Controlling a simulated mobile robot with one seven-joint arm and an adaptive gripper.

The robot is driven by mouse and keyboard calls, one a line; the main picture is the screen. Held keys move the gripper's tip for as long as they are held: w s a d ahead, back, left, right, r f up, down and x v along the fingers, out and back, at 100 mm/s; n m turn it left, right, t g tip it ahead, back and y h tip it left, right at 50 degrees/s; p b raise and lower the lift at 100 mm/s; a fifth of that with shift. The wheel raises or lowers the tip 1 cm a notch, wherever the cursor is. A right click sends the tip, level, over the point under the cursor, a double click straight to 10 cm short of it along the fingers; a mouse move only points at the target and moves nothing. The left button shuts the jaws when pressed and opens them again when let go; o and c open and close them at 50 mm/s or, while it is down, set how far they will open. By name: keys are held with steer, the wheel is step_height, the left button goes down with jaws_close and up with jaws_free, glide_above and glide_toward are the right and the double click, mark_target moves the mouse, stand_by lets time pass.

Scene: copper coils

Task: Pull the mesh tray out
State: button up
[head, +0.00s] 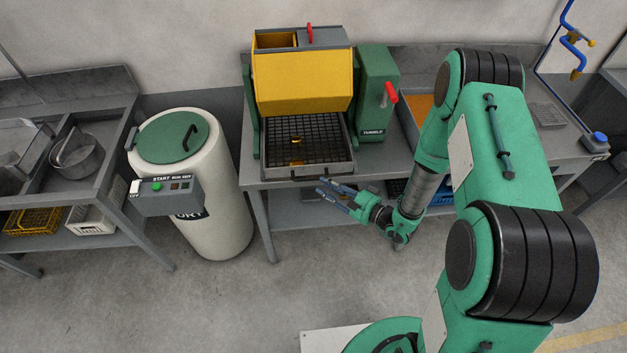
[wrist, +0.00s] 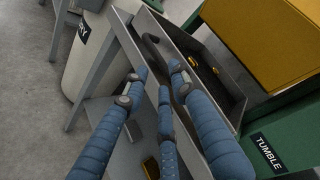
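The mesh tray (head: 325,135) sits under the yellow drum of the tumbler in the head view, with a dark grid and a small copper-coloured piece inside. In the wrist view its grey wall (wrist: 205,32) and a curved dark handle (wrist: 152,47) on its front show, with small copper-coloured pieces inside. My gripper (head: 328,189) is just in front of the tray's front edge, to the right of its middle. In the wrist view my gripper's blue fingers (wrist: 157,85) are spread apart with nothing between them. The fingertips are near the handle but appear apart from it.
The tumbler's yellow drum (head: 305,82) hangs above the tray, with a green housing (head: 373,85) and red lever (head: 390,93) at right. A white barrel labelled DRY (head: 222,215) stands left of the bench, with a control box (head: 168,197). The floor in front is clear.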

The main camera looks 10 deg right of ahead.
steer(key=shift+x, duration=3.05)
steer(key=shift+s, duration=0.1)
jaws_close()
